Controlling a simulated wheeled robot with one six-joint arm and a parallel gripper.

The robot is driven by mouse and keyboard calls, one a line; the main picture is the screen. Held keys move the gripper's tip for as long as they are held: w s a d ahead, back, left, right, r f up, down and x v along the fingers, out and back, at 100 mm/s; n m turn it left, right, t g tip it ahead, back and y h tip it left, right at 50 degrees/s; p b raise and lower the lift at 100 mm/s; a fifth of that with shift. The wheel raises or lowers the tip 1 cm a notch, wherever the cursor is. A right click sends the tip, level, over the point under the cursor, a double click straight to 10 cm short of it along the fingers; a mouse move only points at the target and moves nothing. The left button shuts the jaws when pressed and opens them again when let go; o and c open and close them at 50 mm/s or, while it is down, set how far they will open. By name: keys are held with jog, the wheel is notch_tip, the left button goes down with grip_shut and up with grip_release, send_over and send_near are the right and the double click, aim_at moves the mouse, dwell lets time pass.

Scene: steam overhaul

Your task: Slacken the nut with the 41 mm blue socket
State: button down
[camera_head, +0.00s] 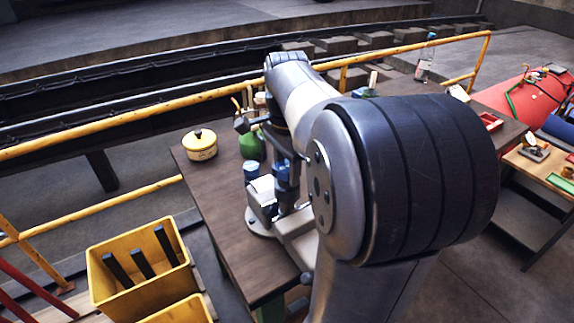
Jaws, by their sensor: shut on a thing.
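My gripper (284,160) is over the middle of the dark workbench, pointing down, mostly seen from behind my own arm. It is shut on what looks like a blue socket (284,180), a dark blue cylinder held upright above a grey metal fixture (292,222). Another blue cylinder (250,170) stands just left of it, beside a pale block (263,190). I cannot make out the nut, and I cannot tell whether the held socket touches anything below. Size marks are not readable.
The wooden workbench (215,225) is clear at its front left. A yellow pot (200,145) and a green can (252,146) stand at its back left. A yellow rail (120,118) runs behind. A yellow crate (110,240) with dark bars stands at the lower left.

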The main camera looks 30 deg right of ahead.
jog(key=shift+f+b, duration=0.3)
jog(key=shift+f, duration=0.25)
jog(key=c, duration=1.3)
grip_release()
grip_shut()
jog(key=shift+r+n+p, duration=0.1)
jog(key=shift+n+p, duration=0.3)
jog(key=shift+n, duration=1.6)
jog(key=shift+p, duration=0.35)
